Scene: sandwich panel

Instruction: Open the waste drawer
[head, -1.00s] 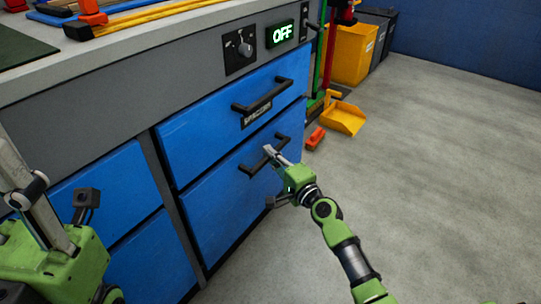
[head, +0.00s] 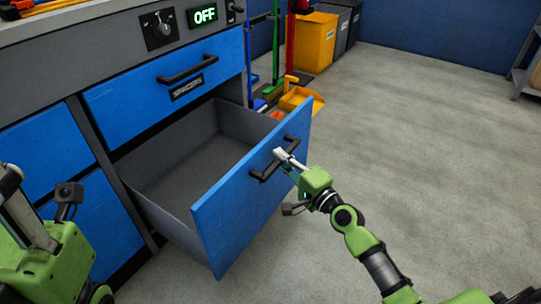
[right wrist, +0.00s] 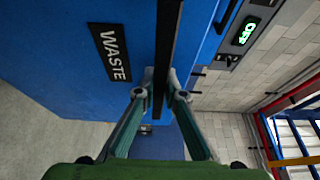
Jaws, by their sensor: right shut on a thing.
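The waste drawer (head: 240,200) is the lower blue drawer in the head view. It is pulled well out, and its grey inside looks empty. Its black handle (head: 267,171) is on the front; the handle also shows in the right wrist view (right wrist: 168,45), beside the WASTE label (right wrist: 113,52). My right gripper (head: 281,157) is shut on the handle, with a finger on each side of it in the right wrist view.
A closed blue drawer (head: 130,100) with a black handle is above. A yellow dustpan (head: 300,100) and brooms stand just beyond the open drawer. A yellow bin (head: 315,40) is farther back. The grey floor (head: 420,140) on the right is clear.

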